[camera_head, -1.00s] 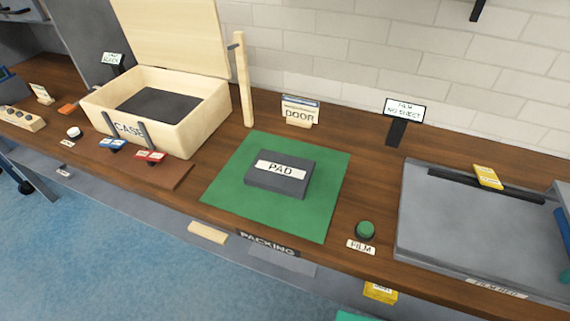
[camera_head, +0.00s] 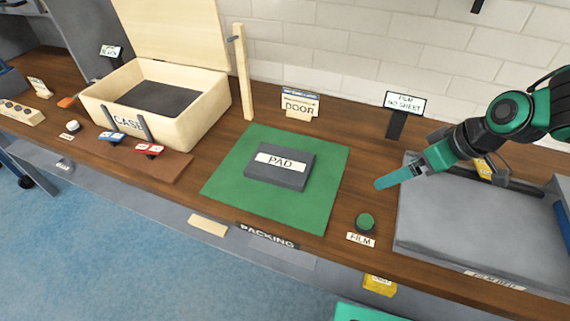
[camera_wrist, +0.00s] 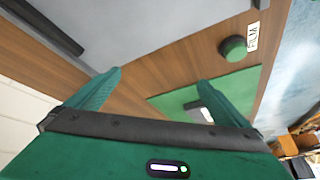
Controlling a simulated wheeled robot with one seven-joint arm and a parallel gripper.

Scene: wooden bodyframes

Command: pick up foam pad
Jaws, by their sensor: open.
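The foam pad (camera_head: 279,174) is a dark grey block with a white label reading PAD. It lies flat on the green mat (camera_head: 230,180) in the middle of the bench. My gripper (camera_head: 380,184) is right of the mat, above the bench near the film bed, apart from the pad. In the wrist view my gripper (camera_wrist: 158,85) shows two green fingers spread apart with nothing between them. There the pad (camera_wrist: 192,105) is mostly hidden behind a finger; only a small part shows on the mat (camera_wrist: 240,88).
The open wooden case (camera_head: 190,128) stands at the left, with an upright wooden post (camera_head: 243,75) beside it. A green FILM button (camera_head: 365,222) is right of the mat. The grey film bed (camera_head: 440,225) lies at the right. A DOOR sign (camera_head: 299,105) stands behind the mat.

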